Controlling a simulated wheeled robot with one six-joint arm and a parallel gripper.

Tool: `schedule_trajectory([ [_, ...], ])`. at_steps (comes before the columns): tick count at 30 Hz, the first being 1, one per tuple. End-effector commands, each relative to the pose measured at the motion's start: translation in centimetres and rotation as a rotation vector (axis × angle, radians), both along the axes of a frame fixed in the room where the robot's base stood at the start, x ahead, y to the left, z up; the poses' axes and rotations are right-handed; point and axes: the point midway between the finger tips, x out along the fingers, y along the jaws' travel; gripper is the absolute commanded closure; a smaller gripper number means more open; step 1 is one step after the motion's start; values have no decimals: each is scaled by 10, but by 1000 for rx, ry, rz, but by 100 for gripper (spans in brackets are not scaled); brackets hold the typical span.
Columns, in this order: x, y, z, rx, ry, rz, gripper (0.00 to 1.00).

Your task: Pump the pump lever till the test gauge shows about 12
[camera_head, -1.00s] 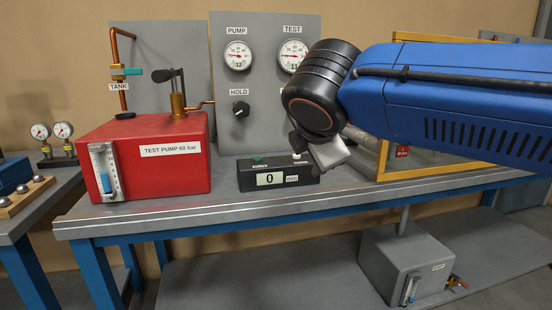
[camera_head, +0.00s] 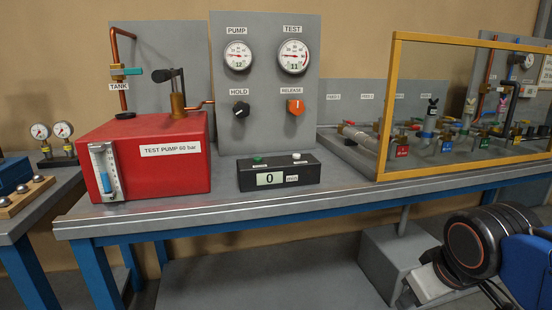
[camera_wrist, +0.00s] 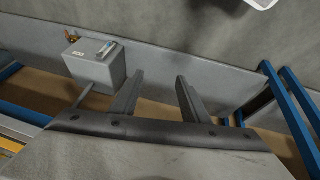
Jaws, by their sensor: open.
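The red test pump (camera_head: 150,180) stands on the bench at left. Its pump lever (camera_head: 164,76) has a black grip pointing left, on the brass pump body (camera_head: 178,105). On the grey panel, the test gauge (camera_head: 293,56) reads about 11 and the pump gauge (camera_head: 237,55) about 12. Below are the black HOLD knob (camera_head: 241,109) and the orange RELEASE knob (camera_head: 295,107). My gripper (camera_wrist: 157,80) is open and empty in the wrist view. In the head view it is low at the lower right, in front of the bench and far from the lever.
A black counter box (camera_head: 278,173) showing 0 sits at the bench front. A yellow frame (camera_head: 386,110) encloses valves at right. A grey box (camera_head: 385,260) stands on the lower shelf near my gripper; it also shows in the wrist view (camera_wrist: 95,62). The space above the pump is clear.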

Motion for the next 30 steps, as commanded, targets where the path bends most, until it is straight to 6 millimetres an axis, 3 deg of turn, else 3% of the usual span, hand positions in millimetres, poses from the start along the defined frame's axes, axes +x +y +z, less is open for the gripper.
schedule_trajectory([
  [3, -16, -5, -19, 82, 8, -137, 58],
  [9, -28, -6, -33, 148, 15, -240, 58],
  [30, -28, -6, -34, 151, 15, -244, 58],
])
